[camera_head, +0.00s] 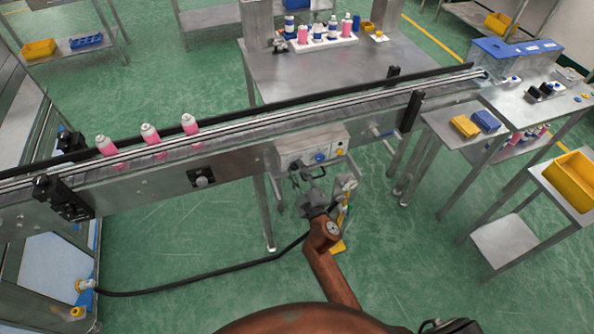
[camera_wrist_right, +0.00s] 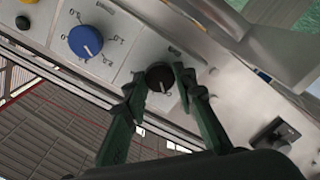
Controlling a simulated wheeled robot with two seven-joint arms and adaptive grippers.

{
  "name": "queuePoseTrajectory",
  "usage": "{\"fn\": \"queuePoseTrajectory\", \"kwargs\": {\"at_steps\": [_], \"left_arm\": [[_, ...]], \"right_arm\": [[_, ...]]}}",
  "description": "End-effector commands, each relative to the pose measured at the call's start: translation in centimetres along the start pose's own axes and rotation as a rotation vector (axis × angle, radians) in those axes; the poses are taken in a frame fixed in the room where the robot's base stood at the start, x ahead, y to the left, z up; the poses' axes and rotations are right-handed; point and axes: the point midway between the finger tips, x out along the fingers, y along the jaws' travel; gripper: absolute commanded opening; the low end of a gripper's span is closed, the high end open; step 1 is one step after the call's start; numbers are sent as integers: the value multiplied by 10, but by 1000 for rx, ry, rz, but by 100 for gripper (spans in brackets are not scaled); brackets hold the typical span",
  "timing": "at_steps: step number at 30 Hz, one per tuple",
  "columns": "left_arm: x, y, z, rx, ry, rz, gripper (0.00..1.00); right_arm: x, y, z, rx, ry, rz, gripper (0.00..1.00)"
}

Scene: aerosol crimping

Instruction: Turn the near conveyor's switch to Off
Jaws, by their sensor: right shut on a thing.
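The near conveyor's control panel (camera_head: 336,136) is a light grey box on the conveyor's near side. It carries a blue knob (camera_head: 319,157) with a white pointer, which also shows in the wrist view (camera_wrist_right: 85,41). Beside it is a black round switch (camera_wrist_right: 160,77) with a small pale mark; its labels are too small to read. My right gripper (camera_head: 303,174) is at the panel from below, its two fingers closed around the black switch, as the wrist view (camera_wrist_right: 160,84) shows. The fingers partly hide the switch in the head view. My left gripper is out of view.
The near conveyor (camera_head: 240,133) runs across the view with several pink cans (camera_head: 150,134) on its left part. A smaller black fitting (camera_head: 201,177) is on its side. A black cable (camera_head: 190,288) crosses the green floor. Tables and a yellow bin (camera_head: 572,180) stand right.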

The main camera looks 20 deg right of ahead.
Motion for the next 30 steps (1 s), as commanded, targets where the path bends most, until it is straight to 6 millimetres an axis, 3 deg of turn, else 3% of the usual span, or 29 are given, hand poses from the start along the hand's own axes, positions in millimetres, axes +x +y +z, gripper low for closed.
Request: {"fn": "queuePoseTrajectory", "kwargs": {"at_steps": [19,20,27,30], "left_arm": [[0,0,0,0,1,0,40],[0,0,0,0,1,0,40],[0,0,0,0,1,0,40],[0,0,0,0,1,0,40]], "right_arm": [[0,-1,0,-50,0,-2,1],[0,-1,0,-50,0,-2,27],[0,-1,0,-49,0,-1,43],[0,0,0,-48,0,-1,43]]}}
